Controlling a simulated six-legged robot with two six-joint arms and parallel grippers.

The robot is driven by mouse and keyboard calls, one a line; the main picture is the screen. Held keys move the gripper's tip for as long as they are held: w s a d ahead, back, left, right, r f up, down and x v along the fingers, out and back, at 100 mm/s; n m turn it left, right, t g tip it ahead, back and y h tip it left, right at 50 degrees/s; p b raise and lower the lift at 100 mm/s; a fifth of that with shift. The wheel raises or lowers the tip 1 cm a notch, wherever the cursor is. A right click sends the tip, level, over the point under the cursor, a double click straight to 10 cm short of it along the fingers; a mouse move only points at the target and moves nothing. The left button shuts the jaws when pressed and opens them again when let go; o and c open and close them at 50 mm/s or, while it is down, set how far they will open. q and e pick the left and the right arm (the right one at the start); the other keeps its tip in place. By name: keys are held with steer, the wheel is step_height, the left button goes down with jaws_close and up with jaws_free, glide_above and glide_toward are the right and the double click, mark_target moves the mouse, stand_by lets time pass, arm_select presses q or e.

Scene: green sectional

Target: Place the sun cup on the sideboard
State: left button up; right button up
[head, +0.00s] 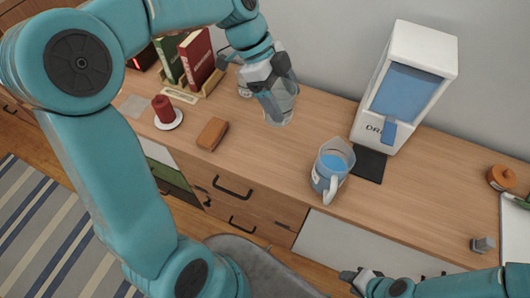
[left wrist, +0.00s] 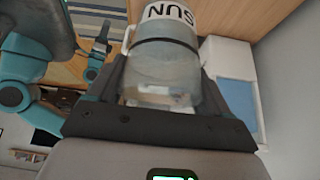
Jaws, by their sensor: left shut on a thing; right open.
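The sun cup (head: 281,108) is a clear cup, and in the left wrist view its white band reads "SUN" (left wrist: 172,16). My left gripper (head: 266,76) is shut on it, with a finger on either side in the left wrist view. The cup is over the back part of the wooden sideboard (head: 265,160); whether its base touches the top I cannot tell. My right gripper (head: 362,282) is open and empty, low in front of the sideboard.
A jug with blue liquid (head: 331,171) stands beside a dark mat (head: 370,165) and a white dispenser (head: 407,85). A brown block (head: 212,134), a red candle on a saucer (head: 164,110) and books (head: 196,58) are to the left. An orange pot (head: 502,178) is far right.

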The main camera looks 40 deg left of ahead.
arm_select(q)
steer(key=shift+s+a+f+n, duration=0.15)
steer(key=shift+a+n, duration=0.15)
steer(key=shift+a, duration=0.55)
steer(key=f, duration=0.6)
steer(key=f+p, duration=0.1)
steer(key=f, duration=1.1)
steer(key=shift+w+d+f, duration=0.2)
steer(key=shift+d+f, duration=0.05)
steer(key=shift+f, duration=0.1)
steer(key=shift+w+f, duration=0.15)
steer(key=shift+f, duration=0.1)
steer(key=shift+s, duration=0.2)
